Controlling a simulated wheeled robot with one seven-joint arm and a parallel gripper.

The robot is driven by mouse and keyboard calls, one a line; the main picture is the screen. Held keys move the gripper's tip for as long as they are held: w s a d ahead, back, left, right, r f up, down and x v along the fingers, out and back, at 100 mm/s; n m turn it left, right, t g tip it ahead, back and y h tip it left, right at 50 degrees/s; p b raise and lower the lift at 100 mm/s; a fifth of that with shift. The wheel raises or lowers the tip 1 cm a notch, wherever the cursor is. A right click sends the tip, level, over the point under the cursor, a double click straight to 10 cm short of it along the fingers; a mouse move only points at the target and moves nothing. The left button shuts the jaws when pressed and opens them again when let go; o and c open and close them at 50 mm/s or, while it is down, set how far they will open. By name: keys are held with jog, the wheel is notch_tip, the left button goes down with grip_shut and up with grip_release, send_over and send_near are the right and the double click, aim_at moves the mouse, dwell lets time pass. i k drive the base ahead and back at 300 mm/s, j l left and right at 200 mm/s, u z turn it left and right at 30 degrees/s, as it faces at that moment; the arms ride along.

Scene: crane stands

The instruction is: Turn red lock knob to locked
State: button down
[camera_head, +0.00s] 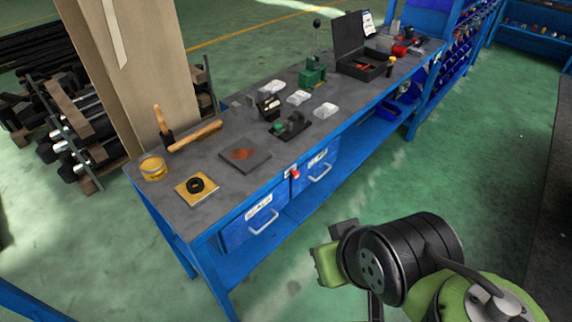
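The red lock knob (295,174) sits on the front of the blue workbench (228,226), just under the worktop edge between two drawers. It is small here, and I cannot tell which way it is turned. A pale plate (289,170) shows behind it. My gripper (328,262) is at the end of my green and black arm, low and right of the knob, in front of the bench. It is clear of the knob in the picture. Its fingers are seen poorly, and I cannot tell whether they are open or shut.
Two blue drawers with handles, left (262,221) and right (318,170), flank the knob. The worktop holds a hammer (193,136), a yellow tape roll (153,168), a dark plate (244,154) and a green press (312,76). The green floor (400,178) before the bench is free.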

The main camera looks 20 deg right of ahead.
aim_at(296, 173)
jog(key=i+l+u, duration=0.15)
jog(key=i+u, duration=0.15)
jog(key=u, duration=0.2)
jog(key=i+l+u, duration=0.25)
jog(key=u, duration=0.2)
